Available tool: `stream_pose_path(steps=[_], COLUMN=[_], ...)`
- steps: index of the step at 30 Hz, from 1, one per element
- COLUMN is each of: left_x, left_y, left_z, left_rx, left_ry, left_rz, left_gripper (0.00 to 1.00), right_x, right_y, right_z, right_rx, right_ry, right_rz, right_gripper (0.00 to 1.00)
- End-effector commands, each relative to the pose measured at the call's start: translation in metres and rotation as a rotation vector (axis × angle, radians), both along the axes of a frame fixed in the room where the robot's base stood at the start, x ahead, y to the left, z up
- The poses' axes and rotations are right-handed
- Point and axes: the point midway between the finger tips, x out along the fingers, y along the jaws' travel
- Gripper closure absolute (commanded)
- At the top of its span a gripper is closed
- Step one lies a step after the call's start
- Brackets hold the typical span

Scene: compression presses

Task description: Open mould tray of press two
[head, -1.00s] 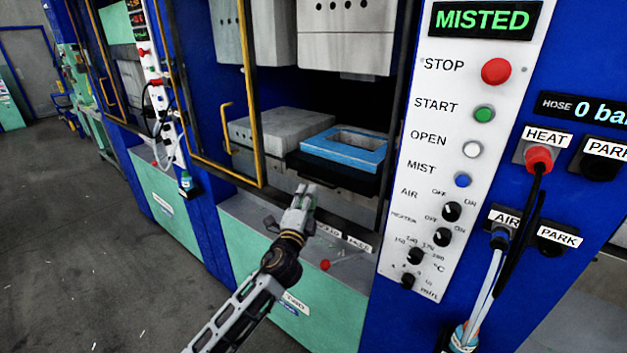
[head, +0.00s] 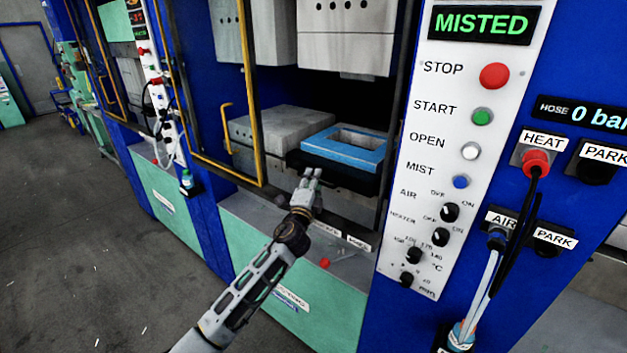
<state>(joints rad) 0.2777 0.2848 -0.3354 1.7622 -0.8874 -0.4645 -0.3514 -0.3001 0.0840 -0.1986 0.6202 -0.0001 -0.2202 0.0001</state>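The mould tray of press two is a dark slab (head: 362,183) in the press opening, with a blue rectangular frame (head: 343,147) around a grey recess on it. My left gripper (head: 312,173) is just in front of the tray's front left edge, its fingers pointing up towards it. Whether the fingertips touch the tray cannot be told. The two fingertips show close together, and I cannot tell whether they are open or shut on something. My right gripper is not in view.
A yellow-framed guard (head: 226,120) stands left of the opening. A grey block (head: 262,132) lies beside the tray, with grey upper tooling (head: 346,40) above. The white control panel (head: 455,150) at the right reads MISTED. Hoses (head: 487,290) hang farther right. A red knob (head: 324,263) is below the tray.

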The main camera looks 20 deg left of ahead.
Motion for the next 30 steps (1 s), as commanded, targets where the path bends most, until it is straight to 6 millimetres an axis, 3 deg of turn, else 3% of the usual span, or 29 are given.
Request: stream_pose_path(steps=[11, 19, 30], left_x=[0.0023, 0.0022, 0.0022], left_y=[-0.0001, -0.0001, 0.0001], left_z=[0.0009, 0.0008, 0.0001], left_rx=[-0.001, -0.001, 0.0], left_ry=[-0.001, -0.001, 0.0], left_rz=[0.0, 0.0, 0.0], left_gripper=[0.68, 1.0, 1.0], right_x=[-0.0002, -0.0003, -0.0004], right_y=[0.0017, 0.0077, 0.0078], right_z=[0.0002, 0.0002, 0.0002], right_rx=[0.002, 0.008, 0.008], right_ry=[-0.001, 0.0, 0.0], right_rz=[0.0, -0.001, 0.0], right_gripper=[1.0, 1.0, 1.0])
